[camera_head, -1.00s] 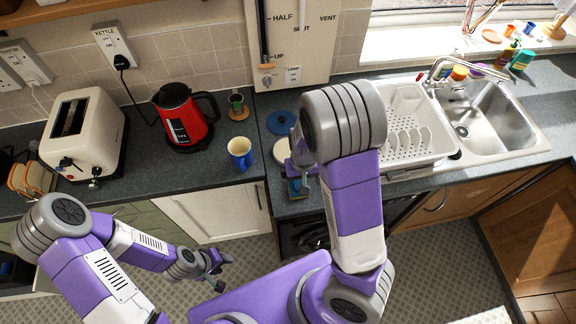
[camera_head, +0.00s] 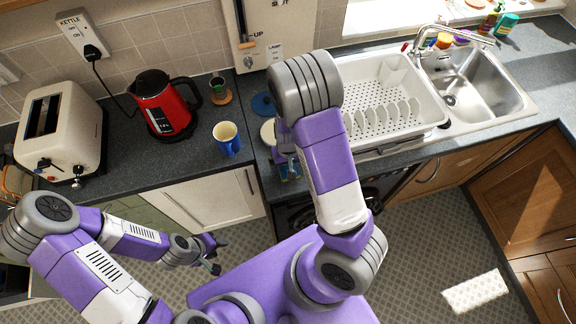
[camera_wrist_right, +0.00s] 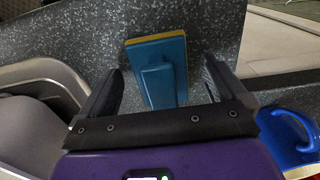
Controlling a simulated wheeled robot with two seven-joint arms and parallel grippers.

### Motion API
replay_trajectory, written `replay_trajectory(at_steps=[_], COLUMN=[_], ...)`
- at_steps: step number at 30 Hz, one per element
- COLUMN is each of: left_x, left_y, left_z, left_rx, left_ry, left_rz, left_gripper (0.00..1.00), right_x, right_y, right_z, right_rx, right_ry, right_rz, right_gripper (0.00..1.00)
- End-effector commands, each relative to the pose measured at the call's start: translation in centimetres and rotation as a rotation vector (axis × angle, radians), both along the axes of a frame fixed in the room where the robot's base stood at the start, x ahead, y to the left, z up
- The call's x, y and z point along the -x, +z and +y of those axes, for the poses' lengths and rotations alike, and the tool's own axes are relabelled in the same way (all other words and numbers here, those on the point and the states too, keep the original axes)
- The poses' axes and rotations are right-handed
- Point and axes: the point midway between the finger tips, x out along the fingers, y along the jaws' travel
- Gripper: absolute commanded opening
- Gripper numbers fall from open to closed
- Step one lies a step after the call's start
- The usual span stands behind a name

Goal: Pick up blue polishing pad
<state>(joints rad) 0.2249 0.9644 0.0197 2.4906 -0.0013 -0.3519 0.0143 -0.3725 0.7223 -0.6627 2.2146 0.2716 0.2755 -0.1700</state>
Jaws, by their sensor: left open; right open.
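The blue polishing pad (camera_wrist_right: 157,52) lies on the dark counter in the right wrist view. It has a blue back with a raised block grip and a thin yellow edge. My right gripper (camera_wrist_right: 163,75) is open, with one finger on either side of the pad's grip and nothing held. In the head view the pad (camera_head: 291,172) is partly hidden by my right arm and gripper near the counter's front edge. My left gripper (camera_head: 217,257) is open and empty, over the floor in front of the counter, away from the pad.
A blue mug (camera_head: 227,139), red kettle (camera_head: 167,104) and cream toaster (camera_head: 61,131) stand left of my right arm. A blue lid (camera_head: 263,105) lies behind it. The white dish rack (camera_head: 376,112) and the sink (camera_head: 478,85) are to the right.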

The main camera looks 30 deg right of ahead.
Motion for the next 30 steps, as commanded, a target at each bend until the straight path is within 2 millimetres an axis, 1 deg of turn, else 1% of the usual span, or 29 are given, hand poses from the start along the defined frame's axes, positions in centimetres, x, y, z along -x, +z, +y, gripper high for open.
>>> replay_trajectory(at_steps=[1,2,9,13,19,22,26,30], left_x=[0.0,0.0,0.0,0.0,0.0,0.0,0.0,0.0], left_y=[0.0,0.0,0.0,0.0,0.0,0.2,0.8,1.7], left_z=[0.0,0.0,0.0,0.0,0.0,0.0,0.0,0.0], left_rx=[0.000,0.000,0.000,0.000,0.000,0.000,0.000,0.000], left_ry=[0.000,0.000,0.000,0.000,0.000,0.000,0.000,0.000], left_rz=[0.000,0.000,0.000,0.000,0.000,0.000,0.000,0.000], left_gripper=[0.43,0.43,0.43,0.43,0.43,0.43,0.43,0.43], right_x=[0.0,0.0,0.0,0.0,0.0,-0.1,-0.1,-0.1], right_y=[0.0,0.0,0.0,0.0,0.1,0.8,3.0,6.0], right_z=[0.0,0.0,0.0,0.0,0.0,0.0,0.1,0.1], right_rx=[0.000,0.000,0.000,0.000,0.000,-0.001,-0.001,-0.001], right_ry=[0.000,0.000,0.000,0.000,0.000,0.001,0.002,0.003], right_rz=[0.000,0.000,0.000,0.000,0.000,-0.002,-0.004,-0.005], right_gripper=[0.98,0.93,0.56,0.37,0.37,0.37,0.37,0.37])
